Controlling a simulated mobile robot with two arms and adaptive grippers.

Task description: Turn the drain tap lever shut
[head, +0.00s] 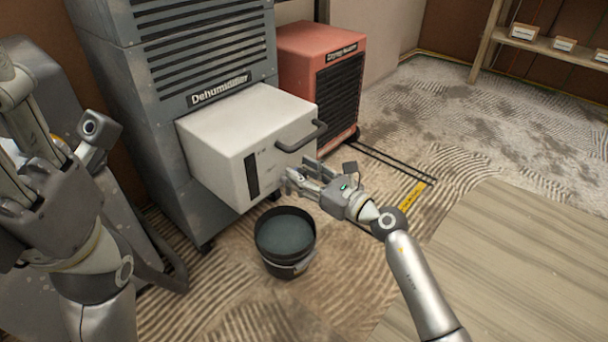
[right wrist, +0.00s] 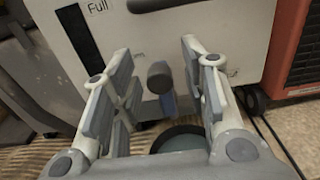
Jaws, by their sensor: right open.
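The drain tap (right wrist: 159,77) shows in the right wrist view as a dark round knob on the front of the white tank (head: 225,140). A blue lever (right wrist: 169,103) hangs down from it. In the head view the tap is hidden behind my right gripper (head: 292,180). In the right wrist view my right gripper (right wrist: 157,65) is open, with one finger on each side of the tap and lever. I see no clear contact. My left gripper (head: 22,130) is at the left edge of the head view, away from the tank; its fingertips are not clear.
A dark bucket (head: 268,257) of greyish water stands on the floor below the tank. The tank has a dark handle (head: 303,137) and sits in the grey dehumidifier (head: 120,100). A red unit (head: 300,50) stands behind. Floor to the right is open.

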